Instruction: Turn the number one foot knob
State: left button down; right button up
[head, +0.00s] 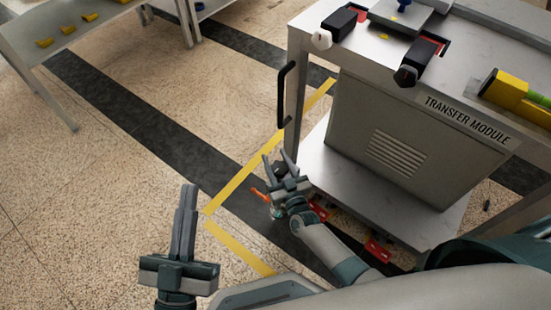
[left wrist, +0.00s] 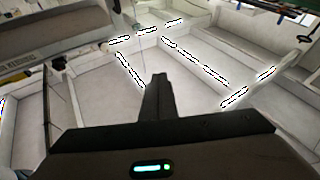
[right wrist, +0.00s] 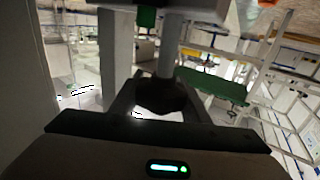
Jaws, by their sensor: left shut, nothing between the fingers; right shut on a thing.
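Red pedal-like parts (head: 378,249) stick out under the cart's lower shelf. A black handle (head: 284,95) juts from the cart's left side. A table (head: 70,30) with yellow pieces stands at the upper left. The speckled floor between is clear.

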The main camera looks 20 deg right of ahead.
jog(key=o, duration=1)
jog(key=shift+o, duration=0.2)
jog(key=shift+s, duration=0.1)
jog(key=shift+s, duration=0.55)
pick_arm(q)
notch_tip(320, 180, down, 8)
jog(key=w+g+y+p, duration=0.1)
jog(key=w+g+p, duration=0.1)
jog(key=g, duration=0.3)
jog(key=shift+w+a+f+y, duration=0.25)
jog(key=shift+a+y, duration=0.15)
jog(key=shift+a, duration=0.05)
pick_arm(e)
jog(key=s+d, duration=0.1)
jog(key=s, duration=1.5)
jog(key=shift+d, duration=0.4)
